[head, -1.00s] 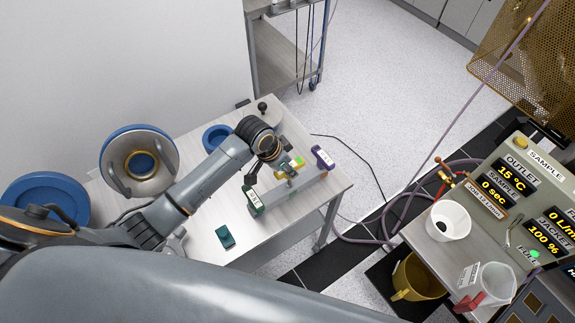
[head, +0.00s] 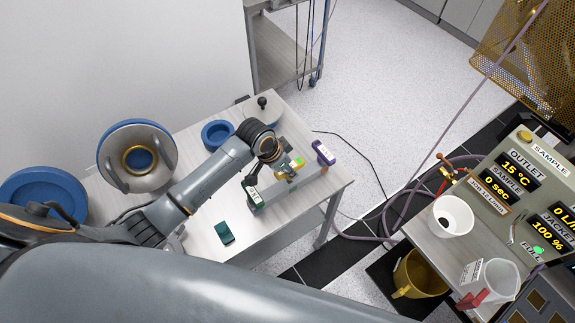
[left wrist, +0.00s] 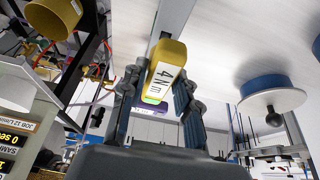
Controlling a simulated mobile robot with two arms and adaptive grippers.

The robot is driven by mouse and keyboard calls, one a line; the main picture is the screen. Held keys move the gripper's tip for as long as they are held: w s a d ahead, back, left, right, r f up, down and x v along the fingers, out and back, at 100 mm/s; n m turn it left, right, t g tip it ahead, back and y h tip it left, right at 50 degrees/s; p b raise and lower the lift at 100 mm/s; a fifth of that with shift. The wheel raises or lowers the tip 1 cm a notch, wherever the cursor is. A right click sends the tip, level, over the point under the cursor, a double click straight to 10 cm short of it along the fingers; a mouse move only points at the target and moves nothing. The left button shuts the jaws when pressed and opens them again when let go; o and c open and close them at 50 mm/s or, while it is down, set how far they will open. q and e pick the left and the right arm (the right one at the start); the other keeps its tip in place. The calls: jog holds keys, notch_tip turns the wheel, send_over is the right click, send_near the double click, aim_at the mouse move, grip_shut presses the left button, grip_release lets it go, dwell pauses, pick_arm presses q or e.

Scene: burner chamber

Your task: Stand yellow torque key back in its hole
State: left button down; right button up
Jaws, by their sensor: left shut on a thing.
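The yellow torque key (left wrist: 165,72), labelled 4 Nm, is held between the two dark fingers of my left gripper (left wrist: 153,95) in the left wrist view. In the head view, my left gripper (head: 277,170) is above the middle of the grey rack (head: 292,198), with a bit of yellow showing beside it. A green key (head: 251,191) stands at the rack's near left end and a purple key (head: 323,152) at its far right end. The hole and the yellow key's lower end are hidden, so I cannot tell whether the key is in the rack. My right gripper is out of view.
The rack is on a pale table (head: 205,210). A dark green block (head: 224,232), a blue ring (head: 217,134) and a metal lid with a blue rim (head: 137,158) are also there. A panel with displays (head: 520,190) stands to the right, with cups in front.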

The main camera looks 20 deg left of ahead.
pick_arm(q)
jog(key=shift+f+b, duration=0.55)
jog(key=shift+f, duration=0.45)
jog(key=c, duration=0.9)
grip_release()
jog(key=v, duration=1.2)
jog(key=shift+d, duration=0.1)
